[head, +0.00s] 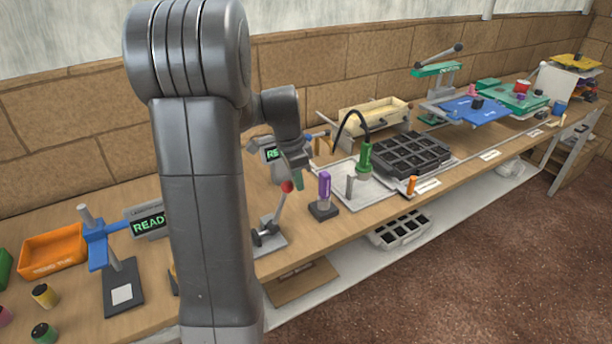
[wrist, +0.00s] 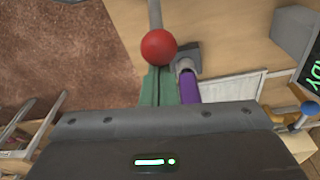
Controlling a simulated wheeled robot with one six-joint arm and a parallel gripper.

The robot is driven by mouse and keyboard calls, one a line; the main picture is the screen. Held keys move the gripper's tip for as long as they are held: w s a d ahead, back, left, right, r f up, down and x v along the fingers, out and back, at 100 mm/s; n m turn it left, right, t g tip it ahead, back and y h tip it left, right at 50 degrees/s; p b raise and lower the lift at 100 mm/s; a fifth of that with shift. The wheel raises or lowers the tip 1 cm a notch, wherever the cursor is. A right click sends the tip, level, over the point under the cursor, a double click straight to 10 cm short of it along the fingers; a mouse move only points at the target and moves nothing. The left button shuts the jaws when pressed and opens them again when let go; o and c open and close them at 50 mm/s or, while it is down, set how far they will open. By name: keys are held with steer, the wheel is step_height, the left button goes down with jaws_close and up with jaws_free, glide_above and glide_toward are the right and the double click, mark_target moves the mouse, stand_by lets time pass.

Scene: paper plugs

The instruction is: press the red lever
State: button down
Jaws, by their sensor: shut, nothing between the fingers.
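The red lever is a thin grey rod with a red ball knob (head: 287,187) on top, rising at a tilt from a grey base plate (head: 270,243) near the table's front edge. In the wrist view the red knob (wrist: 159,47) overlaps the tip end of my fingers, with the rod running up out of frame. My gripper (head: 299,181) is shut and empty, its green fingers just beside and behind the knob. In the wrist view my gripper (wrist: 158,80) points at the knob. I cannot tell whether they touch. My arm hides part of the bench left of the lever.
A purple-handled tool (head: 324,187) stands in a dark holder close right of the lever. A green tool (head: 365,158) with a black cable and a black compartment tray (head: 411,153) are farther right. A READY display (head: 150,224) and an orange bin (head: 53,252) are left.

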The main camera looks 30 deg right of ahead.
steer(key=shift+a, duration=0.2)
stand_by(0.3)
steer(key=s+a+r+h+b, duration=0.1)
steer(key=a+h+b, duration=0.8)
steer(key=b, duration=1)
steer(key=a, duration=0.3)
steer(key=shift+t, duration=0.3)
steer(key=shift+d+r, duration=0.1)
steer(key=a+r+p, duration=0.1)
steer(key=a+r, duration=0.3)
steer(key=r, duration=0.4)
steer(key=shift+s+a+r+h, duration=0.2)
steer(key=shift+s+a+h, duration=0.1)
